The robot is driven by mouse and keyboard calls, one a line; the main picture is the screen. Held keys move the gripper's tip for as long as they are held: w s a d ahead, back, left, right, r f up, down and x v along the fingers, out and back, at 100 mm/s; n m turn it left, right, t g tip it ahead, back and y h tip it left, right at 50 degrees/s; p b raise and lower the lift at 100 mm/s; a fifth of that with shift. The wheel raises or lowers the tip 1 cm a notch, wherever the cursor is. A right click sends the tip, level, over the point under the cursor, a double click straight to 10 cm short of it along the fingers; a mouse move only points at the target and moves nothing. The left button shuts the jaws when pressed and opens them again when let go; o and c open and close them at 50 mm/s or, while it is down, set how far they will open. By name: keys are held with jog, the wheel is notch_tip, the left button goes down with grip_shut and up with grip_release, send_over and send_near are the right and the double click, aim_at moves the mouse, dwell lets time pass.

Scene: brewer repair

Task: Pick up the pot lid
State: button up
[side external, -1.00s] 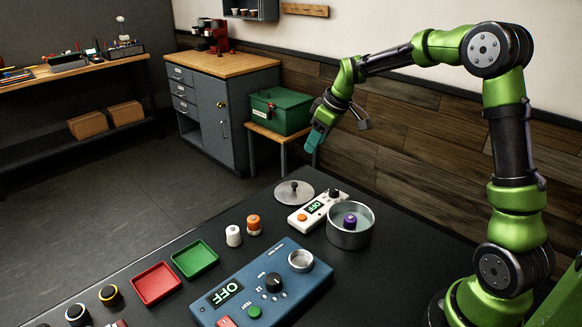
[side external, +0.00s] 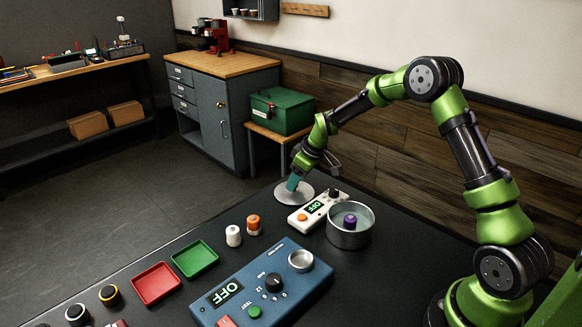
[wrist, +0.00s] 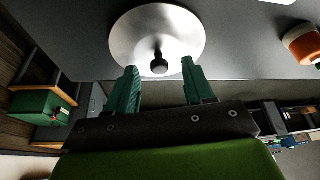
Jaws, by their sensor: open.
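The pot lid (side external: 282,198) is a round silver disc lying on the black table, near its far edge. In the wrist view the lid (wrist: 170,28) shows its dark knob (wrist: 158,66) at the centre. My gripper (side external: 293,183) is just above the lid in the side view and hides the knob there. In the wrist view my gripper (wrist: 160,80) has its two teal fingers spread apart, with the knob lined up between them, a little beyond the tips. Nothing is held. The metal pot (side external: 349,236) stands open to the right with a purple-topped piece inside.
An orange-topped piece (side external: 253,224) and a white piece (side external: 233,236) stand in front. A blue device (side external: 262,285), green tray (side external: 195,258) and red tray (side external: 156,284) are nearer.

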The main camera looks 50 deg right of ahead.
jog(key=shift+w+f, duration=0.2)
jog(key=shift+f, duration=0.3)
grip_shut()
